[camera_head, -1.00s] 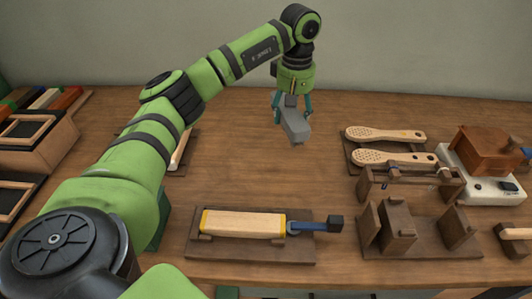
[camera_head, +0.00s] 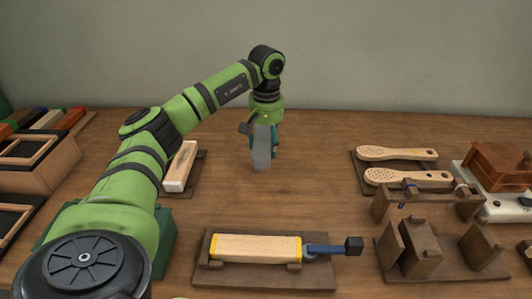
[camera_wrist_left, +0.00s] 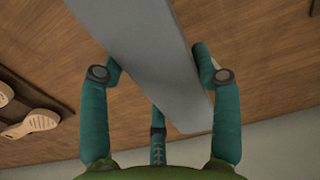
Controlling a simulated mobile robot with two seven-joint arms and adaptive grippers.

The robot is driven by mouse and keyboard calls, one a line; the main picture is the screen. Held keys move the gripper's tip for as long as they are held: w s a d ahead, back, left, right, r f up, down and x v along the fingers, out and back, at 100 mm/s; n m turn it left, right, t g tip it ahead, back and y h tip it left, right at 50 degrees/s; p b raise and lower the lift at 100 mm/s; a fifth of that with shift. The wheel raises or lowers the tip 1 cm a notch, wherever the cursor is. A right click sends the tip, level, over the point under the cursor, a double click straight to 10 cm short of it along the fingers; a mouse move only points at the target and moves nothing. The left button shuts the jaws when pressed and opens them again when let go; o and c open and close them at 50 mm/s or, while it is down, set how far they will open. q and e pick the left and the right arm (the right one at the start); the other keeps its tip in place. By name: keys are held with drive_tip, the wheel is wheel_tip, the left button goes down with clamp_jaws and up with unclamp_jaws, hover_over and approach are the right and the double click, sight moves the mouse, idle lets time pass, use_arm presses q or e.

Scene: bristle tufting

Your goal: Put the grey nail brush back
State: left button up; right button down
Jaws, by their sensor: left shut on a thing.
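The grey nail brush (camera_head: 262,152) hangs upright from my left gripper (camera_head: 263,130) over the middle back of the wooden table. My left gripper is shut on it, with green fingers on both sides. In the left wrist view the grey brush (camera_wrist_left: 150,60) runs lengthwise between the fingers of my left gripper (camera_wrist_left: 160,70). I cannot tell for sure whether its lower end touches the table. My right gripper does not show.
A tray with a pale brush (camera_head: 181,165) lies left of the gripper. A wood-bodied tool on a board (camera_head: 255,248) lies in front. Two perforated paddles (camera_head: 397,154), wooden holders (camera_head: 421,249) and a brown box (camera_head: 497,163) stand right. The table's middle is clear.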

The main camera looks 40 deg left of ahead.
sight(266, 138)
use_arm(q)
wheel_tip(266, 138, down, 3)
drive_tip(key=shift+f, duration=0.45)
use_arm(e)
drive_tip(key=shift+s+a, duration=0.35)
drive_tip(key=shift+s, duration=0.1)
use_arm(q)
drive_tip(key=shift+f, duration=0.15)
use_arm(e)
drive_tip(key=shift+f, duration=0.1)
use_arm(q)
drive_tip(key=o, duration=1)
drive_tip(key=shift+r, duration=0.5)
wheel_tip(266, 138, up, 11)
drive_tip(key=shift+f, duration=0.2)
drive_tip(key=shift+r, duration=0.35)
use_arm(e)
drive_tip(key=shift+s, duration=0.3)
